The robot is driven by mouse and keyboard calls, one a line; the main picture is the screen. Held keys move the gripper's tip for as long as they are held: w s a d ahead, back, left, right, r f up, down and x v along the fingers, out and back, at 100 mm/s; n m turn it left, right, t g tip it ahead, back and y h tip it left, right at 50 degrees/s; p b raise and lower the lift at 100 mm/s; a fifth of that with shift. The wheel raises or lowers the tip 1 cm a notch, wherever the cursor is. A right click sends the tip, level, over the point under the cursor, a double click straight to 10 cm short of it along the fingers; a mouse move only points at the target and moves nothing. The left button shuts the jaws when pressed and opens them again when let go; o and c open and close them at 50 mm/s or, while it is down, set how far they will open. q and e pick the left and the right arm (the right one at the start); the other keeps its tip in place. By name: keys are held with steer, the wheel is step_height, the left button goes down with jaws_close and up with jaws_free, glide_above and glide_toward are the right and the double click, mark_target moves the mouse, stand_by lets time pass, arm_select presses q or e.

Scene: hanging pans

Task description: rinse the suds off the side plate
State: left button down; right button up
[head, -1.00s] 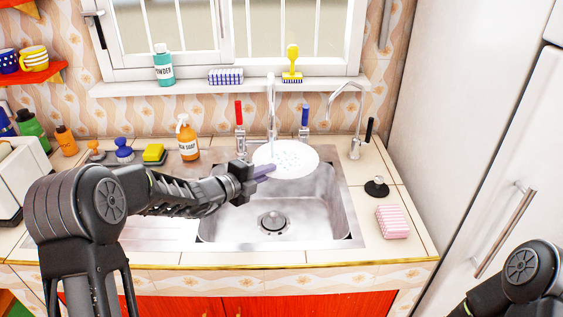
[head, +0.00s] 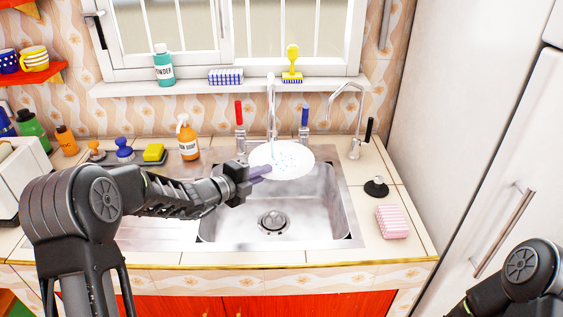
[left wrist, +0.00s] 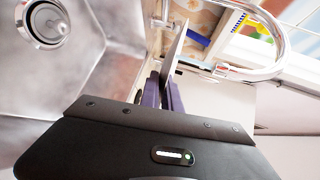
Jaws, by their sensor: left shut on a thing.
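The white side plate (head: 290,160) is held over the back of the sink, under the faucet (head: 271,105). Small bluish specks show on its face, and water appears to fall from the spout onto it. My left gripper (head: 260,172) is shut on the plate's left edge. In the left wrist view the plate (left wrist: 178,45) shows nearly edge-on between the purple fingers (left wrist: 163,92). My right gripper is not in view; only part of my right arm shows at the lower right.
The steel sink basin (head: 325,208) is empty around its drain (head: 273,221). A pink striped cloth (head: 392,221) lies to the right. A second curved tap (head: 358,120) stands behind right.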

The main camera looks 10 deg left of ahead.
arm_select(q)
steer(key=s+d+b, duration=0.2)
steer(key=s+d, duration=0.1)
steer(key=s, duration=0.4)
steer(key=shift+d, duration=0.4)
steer(key=shift+r, duration=0.1)
stand_by(1.5)
steer(key=s+d+r+p, duration=0.2)
steer(key=s+r, duration=0.2)
steer(key=shift+s+d, duration=0.15)
steer(key=shift+s, duration=0.1)
stand_by(0.5)
